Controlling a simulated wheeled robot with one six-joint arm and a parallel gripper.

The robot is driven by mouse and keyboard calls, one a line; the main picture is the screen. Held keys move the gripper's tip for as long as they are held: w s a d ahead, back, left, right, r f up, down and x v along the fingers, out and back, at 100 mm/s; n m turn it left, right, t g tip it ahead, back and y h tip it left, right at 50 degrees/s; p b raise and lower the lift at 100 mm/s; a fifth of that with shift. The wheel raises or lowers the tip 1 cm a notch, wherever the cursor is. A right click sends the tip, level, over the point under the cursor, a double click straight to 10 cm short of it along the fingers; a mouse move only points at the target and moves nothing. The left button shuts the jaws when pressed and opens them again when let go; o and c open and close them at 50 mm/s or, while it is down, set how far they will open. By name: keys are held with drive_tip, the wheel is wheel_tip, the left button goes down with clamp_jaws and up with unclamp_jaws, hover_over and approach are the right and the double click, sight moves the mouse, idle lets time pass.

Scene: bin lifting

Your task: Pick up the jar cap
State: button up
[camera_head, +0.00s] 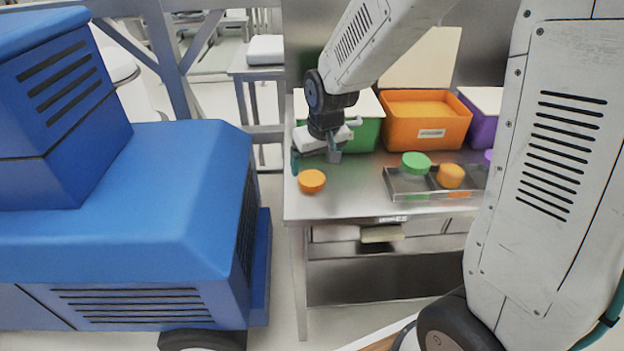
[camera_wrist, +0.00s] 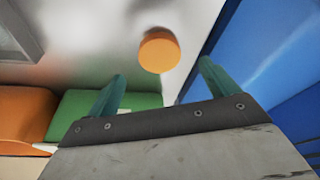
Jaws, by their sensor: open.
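An orange round jar cap (camera_head: 312,181) lies flat on the steel table near its left front corner. My gripper (camera_head: 314,166) is open and empty above the table, just behind and above this cap. In the wrist view the orange cap (camera_wrist: 159,50) shows beyond the fingertips, apart from them, roughly in line with the gap of my gripper (camera_wrist: 160,72).
Green (camera_head: 367,133), orange (camera_head: 426,122) and purple (camera_head: 484,119) bins stand along the back of the table (camera_head: 350,200). A large blue machine (camera_head: 130,220) stands left of the table. The tabletop between the loose cap and the tray is clear.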

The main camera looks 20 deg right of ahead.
sight(312, 178)
drive_tip(key=x, duration=0.6)
drive_tip(key=c, duration=1.1)
